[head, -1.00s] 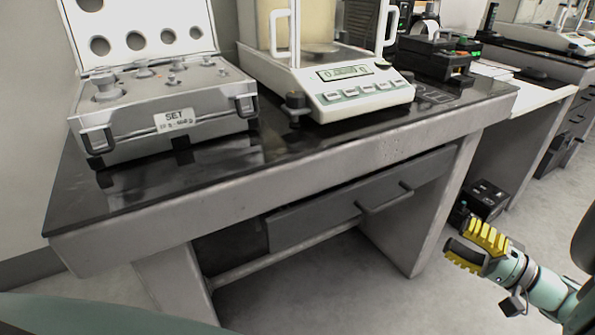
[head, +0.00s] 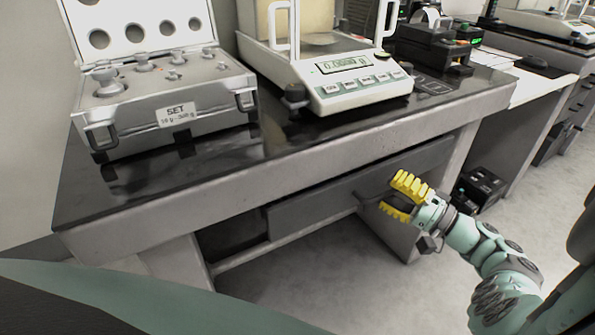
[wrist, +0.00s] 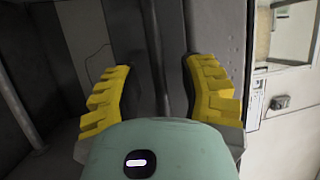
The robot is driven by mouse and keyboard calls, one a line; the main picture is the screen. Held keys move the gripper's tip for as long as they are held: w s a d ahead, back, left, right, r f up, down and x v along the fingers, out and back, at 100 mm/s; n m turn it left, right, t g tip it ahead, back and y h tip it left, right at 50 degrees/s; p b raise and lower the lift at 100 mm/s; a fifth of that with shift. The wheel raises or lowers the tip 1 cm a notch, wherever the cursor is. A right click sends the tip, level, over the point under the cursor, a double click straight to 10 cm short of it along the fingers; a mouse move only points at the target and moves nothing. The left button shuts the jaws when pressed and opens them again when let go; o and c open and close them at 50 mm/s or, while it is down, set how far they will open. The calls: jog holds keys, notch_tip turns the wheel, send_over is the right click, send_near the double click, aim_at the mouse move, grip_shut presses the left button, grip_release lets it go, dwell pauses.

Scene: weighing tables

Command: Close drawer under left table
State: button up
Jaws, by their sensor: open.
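The left table (head: 200,205) has a black top and a pale grey front edge. Its dark grey drawer (head: 310,205) sits under that edge, and a dark gap shows above the drawer front. How far it stands out is hard to tell. A bar handle (head: 366,199) is on the drawer front, partly hidden by my gripper. My gripper (head: 396,197), with yellow ribbed fingers, is open and empty in front of the drawer's right half, near the handle. In the wrist view my gripper (wrist: 157,70) has its fingers spread before dark grey panels; contact cannot be told.
A balance (head: 350,85) and an open case of weights (head: 165,115) stand on the table. A black box (head: 480,188) lies on the floor to the right. Another table (head: 535,85) stands beyond. The floor in front is clear.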

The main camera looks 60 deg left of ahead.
jog(key=shift+o, duration=0.3)
jog(key=shift+s, duration=0.1)
grip_shut()
